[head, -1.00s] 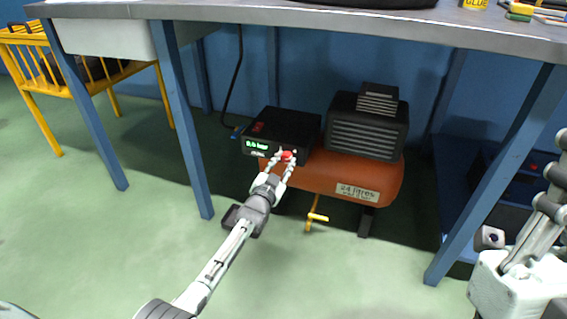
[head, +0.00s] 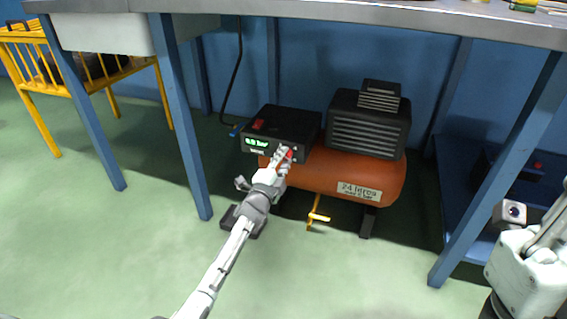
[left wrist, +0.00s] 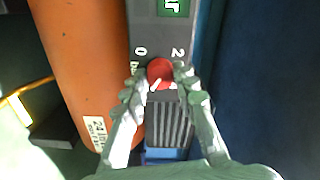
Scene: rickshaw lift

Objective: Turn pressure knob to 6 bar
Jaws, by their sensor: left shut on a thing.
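The red pressure knob (head: 290,155) sits on the front of a black control box (head: 296,125) on the compressor. My left gripper (head: 283,156) is shut on the knob, and its fingers partly cover it. In the left wrist view the red knob (left wrist: 160,72) has a white pointer line and lies between the fingertips of my left gripper (left wrist: 161,84). The marks 0 and 2 show on the panel beside it. The green display (head: 257,143) seems to read 0.0 bar, but the digits are small. The fingers of my right gripper are out of view.
The orange compressor tank (head: 330,178) and black motor (head: 370,125) stand right of the box under a table (head: 330,14) with blue legs (head: 180,115). A yellow valve handle (head: 317,216) hangs below the tank. The green floor in front is clear.

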